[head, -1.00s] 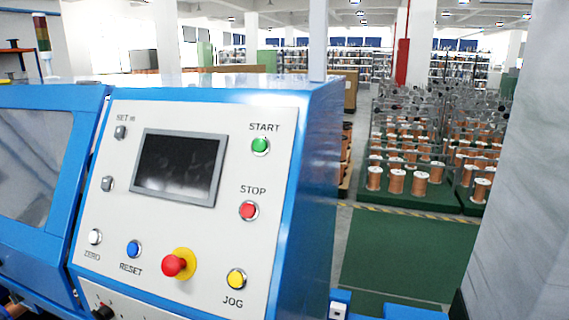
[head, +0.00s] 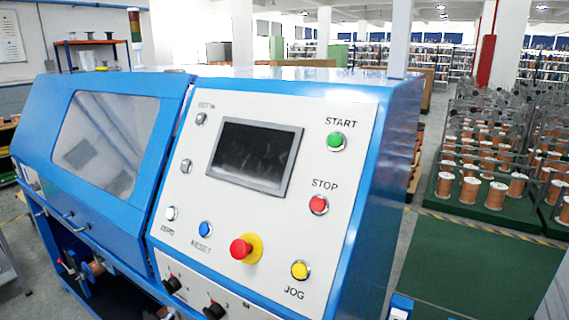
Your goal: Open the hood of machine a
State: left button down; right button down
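A blue machine fills the left and middle of the head view. Its blue hood (head: 60,125) with a clear window (head: 105,140) is at the left and looks closed. A small handle (head: 74,219) sits low on the hood's front. Right of the hood is the white control panel (head: 215,205) with a dark screen (head: 254,155), a green START button (head: 335,140), a red STOP button (head: 318,204), a blue RESET button (head: 204,229), a yellow JOG button (head: 299,270) and a red emergency stop knob (head: 241,249). No label naming the machine shows. Neither gripper is in view.
Copper spools (head: 467,190) stand on green racks at the right. An orange shelf (head: 92,55) stands behind at the left. Grey floor shows at the lower left.

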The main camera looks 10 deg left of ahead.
aim_at(98, 137)
jog(key=k+j+u, duration=0.2)
jog(key=u, duration=0.25)
jog(key=k+j+u, duration=0.15)
jog(key=j+u, duration=0.15)
jog(key=u, duration=0.15)
jog(key=k+j+u, duration=0.1)
jog(key=j+u, duration=0.2)
jog(key=u, duration=0.2)
jog(key=i+j+z, duration=0.15)
jog(key=i, duration=0.2)
jog(key=i+j+z, duration=0.15)
jog(key=i, duration=0.2)
